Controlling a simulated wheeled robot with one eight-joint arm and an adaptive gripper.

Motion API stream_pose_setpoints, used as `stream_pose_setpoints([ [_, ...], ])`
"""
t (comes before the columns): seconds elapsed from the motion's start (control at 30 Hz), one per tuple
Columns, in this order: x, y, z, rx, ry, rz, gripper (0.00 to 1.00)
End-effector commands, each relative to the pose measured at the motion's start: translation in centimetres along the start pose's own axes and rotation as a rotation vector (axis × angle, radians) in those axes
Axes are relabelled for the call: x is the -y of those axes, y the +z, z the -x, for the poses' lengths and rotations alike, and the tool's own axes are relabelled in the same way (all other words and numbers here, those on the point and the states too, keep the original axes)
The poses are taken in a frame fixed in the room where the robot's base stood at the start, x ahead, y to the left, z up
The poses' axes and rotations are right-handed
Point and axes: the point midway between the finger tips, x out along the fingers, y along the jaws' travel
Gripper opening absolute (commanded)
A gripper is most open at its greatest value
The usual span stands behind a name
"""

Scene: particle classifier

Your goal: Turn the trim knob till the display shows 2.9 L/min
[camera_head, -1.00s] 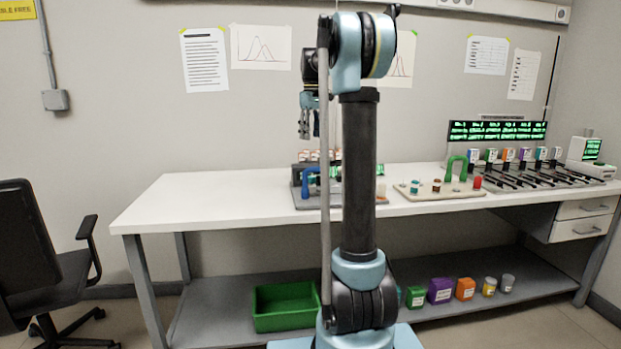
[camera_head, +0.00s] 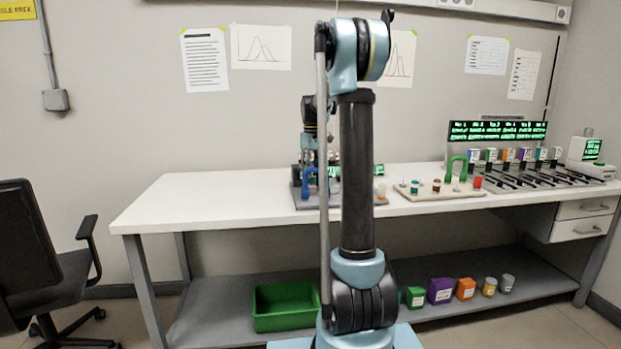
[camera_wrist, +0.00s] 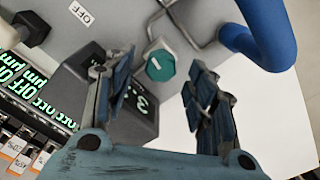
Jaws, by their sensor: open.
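In the wrist view my gripper (camera_wrist: 154,78) is open, its two fingers pointing at a grey panel. A teal faceted knob (camera_wrist: 160,65) with a white mark shows between and beyond the fingertips; I cannot tell if they touch it. A dark display block (camera_wrist: 143,112) next to it shows green digits that begin with 3; the left finger hides part of it, so the full reading is unclear. In the head view my gripper is low over the device (camera_head: 303,202) at the bench's middle, partly behind my arm.
A blue arched handle (camera_wrist: 262,35) stands right of the knob. A black knob (camera_wrist: 30,28), an "OFF" label (camera_wrist: 82,13) and a bent metal rod (camera_wrist: 178,28) are close by. The white bench (camera_head: 200,200) is clear to the left.

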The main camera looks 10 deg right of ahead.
Motion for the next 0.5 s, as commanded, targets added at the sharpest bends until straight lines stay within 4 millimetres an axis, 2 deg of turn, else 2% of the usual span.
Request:
stream_pose_setpoints([
  [0.2, 0.0, 0.0, -1.8, 0.0, 0.0, 0.0, 0.51],
  [0.5, 0.0, 0.0, -2.1, 0.0, 0.0, 0.0, 0.51],
])
